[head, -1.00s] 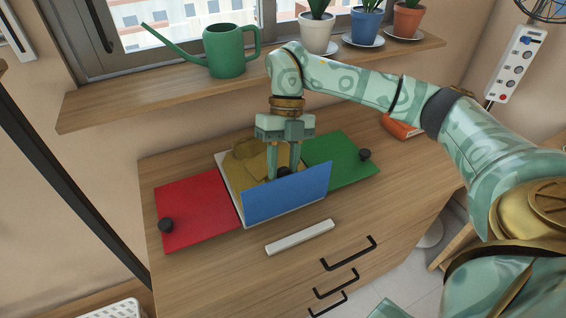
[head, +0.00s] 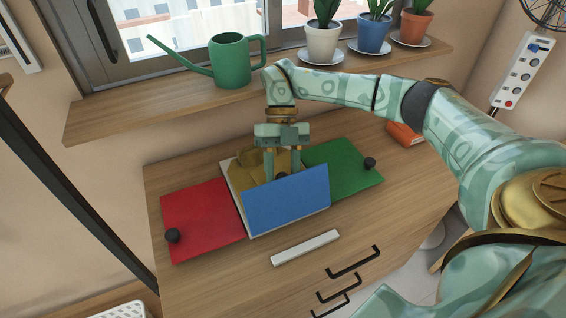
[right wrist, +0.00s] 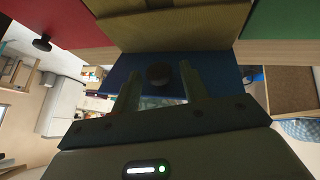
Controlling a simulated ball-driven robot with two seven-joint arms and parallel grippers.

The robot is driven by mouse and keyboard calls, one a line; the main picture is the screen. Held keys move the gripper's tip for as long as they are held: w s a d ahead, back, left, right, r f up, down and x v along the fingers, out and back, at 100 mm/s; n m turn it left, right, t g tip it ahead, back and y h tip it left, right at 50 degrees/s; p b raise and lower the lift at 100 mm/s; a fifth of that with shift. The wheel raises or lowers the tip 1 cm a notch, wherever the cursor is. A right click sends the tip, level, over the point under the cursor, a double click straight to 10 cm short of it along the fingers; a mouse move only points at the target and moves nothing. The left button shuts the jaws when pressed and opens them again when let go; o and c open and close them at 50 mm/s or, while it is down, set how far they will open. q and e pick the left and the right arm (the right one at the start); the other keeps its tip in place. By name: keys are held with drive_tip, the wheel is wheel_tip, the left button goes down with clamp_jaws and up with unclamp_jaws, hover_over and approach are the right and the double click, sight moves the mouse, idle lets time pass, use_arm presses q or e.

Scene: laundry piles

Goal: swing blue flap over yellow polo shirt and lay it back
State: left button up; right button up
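The blue flap (head: 287,200) stands raised at the front of the folding board (head: 231,183), tilted, with its plain face toward the head camera. The yellow polo shirt (head: 245,168) lies on the board behind it, partly hidden by the flap and my gripper. My right gripper (head: 281,176) is behind the flap's upper edge, pointing down. In the right wrist view, the flap's black knob (right wrist: 159,74) sits between the fingers (right wrist: 160,84), which look apart with gaps beside it. My left gripper is not in view.
The red flap (head: 203,218) and green flap (head: 343,169) lie flat at the sides, each with a black knob. A pale bar (head: 305,247) lies in front on the wooden dresser top. An orange object (head: 404,133) is at the back right. A shelf with watering can (head: 231,62) and pots is above.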

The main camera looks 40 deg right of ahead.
sight(285, 190)
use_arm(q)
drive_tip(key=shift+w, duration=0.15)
use_arm(e)
drive_tip(key=shift+r, duration=0.15)
drive_tip(key=shift+r, duration=0.4)
drive_tip(key=r, duration=0.1)
drive_tip(key=r+p, duration=0.2)
drive_tip(key=shift+s+a+r, duration=0.25)
drive_tip(key=shift+s+r, duration=0.05)
use_arm(q)
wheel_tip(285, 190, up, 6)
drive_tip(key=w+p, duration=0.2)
drive_tip(key=p, duration=0.2)
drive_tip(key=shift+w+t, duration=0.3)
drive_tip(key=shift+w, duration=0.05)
use_arm(e)
drive_tip(key=s+a+r, duration=0.7)
drive_tip(key=s+r, duration=0.1)
drive_tip(key=s, duration=0.3)
drive_tip(key=shift+r, duration=0.15)
drive_tip(key=shift+s, duration=0.1)
